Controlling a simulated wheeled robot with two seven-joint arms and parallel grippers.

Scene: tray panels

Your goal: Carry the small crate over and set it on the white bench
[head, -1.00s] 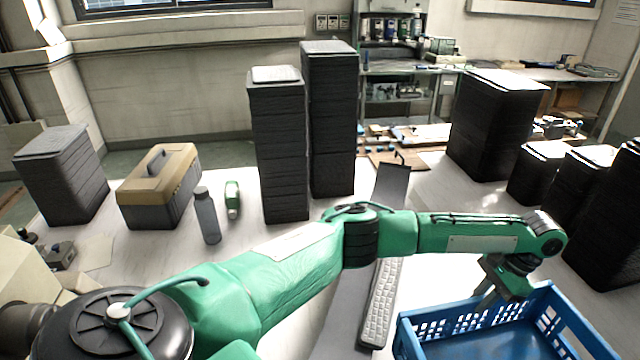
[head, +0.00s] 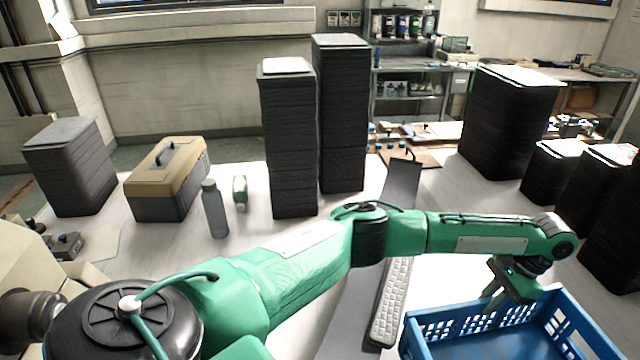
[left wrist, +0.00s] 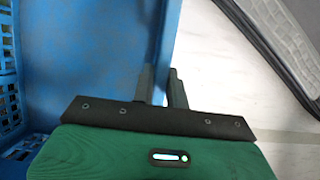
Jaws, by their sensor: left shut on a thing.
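The small crate is a blue plastic crate (head: 462,322) with slotted walls, at the lower right of the head view and cut off by the bottom edge. Its blue wall also shows at the left of the left wrist view (left wrist: 110,50). My left gripper (head: 497,287) is shut on the crate's wall. In the left wrist view its fingers (left wrist: 163,85) are on either side of the wall's rim. The white bench (head: 335,212) stretches across the view beyond my arm. The crate's underside is hidden, so I cannot tell what is under it. My right gripper is not in view.
Tall black stacks (head: 290,145) stand mid-bench, with more at the right (head: 508,125) and one at the left (head: 68,170). A toolbox (head: 165,190), grey bottle (head: 215,210) and small green item (head: 240,192) stand left of centre. A keyboard (head: 388,310) lies left of the crate.

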